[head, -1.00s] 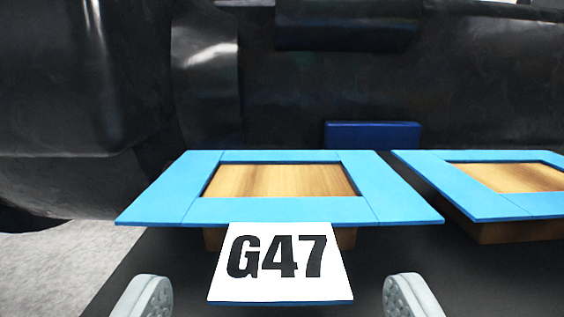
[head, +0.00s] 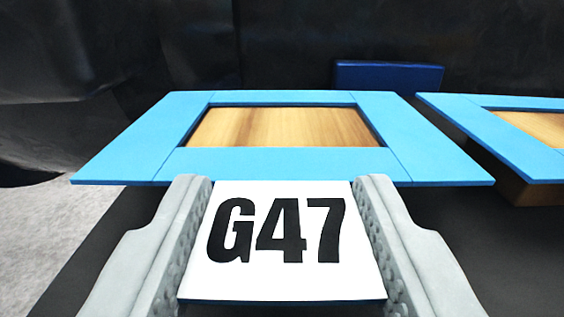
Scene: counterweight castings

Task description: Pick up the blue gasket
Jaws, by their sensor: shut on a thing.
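The blue gasket (head: 275,162) is a flat, light blue square frame with a white tab (head: 280,275) marked G47 at its near edge. It lies around or on a wooden block (head: 280,128), whose top shows through the opening. My gripper (head: 278,184) is shut on the gasket's tab, with one grey finger at each side of it. The fingertips reach the near edge of the frame. The underside of the gasket is hidden, so I cannot tell if it touches its block.
A second light blue gasket (head: 470,145) on a wooden block (head: 500,186) stands close at the right. A dark blue block (head: 388,77) sits behind. Large black castings (head: 110,50) fill the back and left. Grey floor (head: 60,215) shows at lower left.

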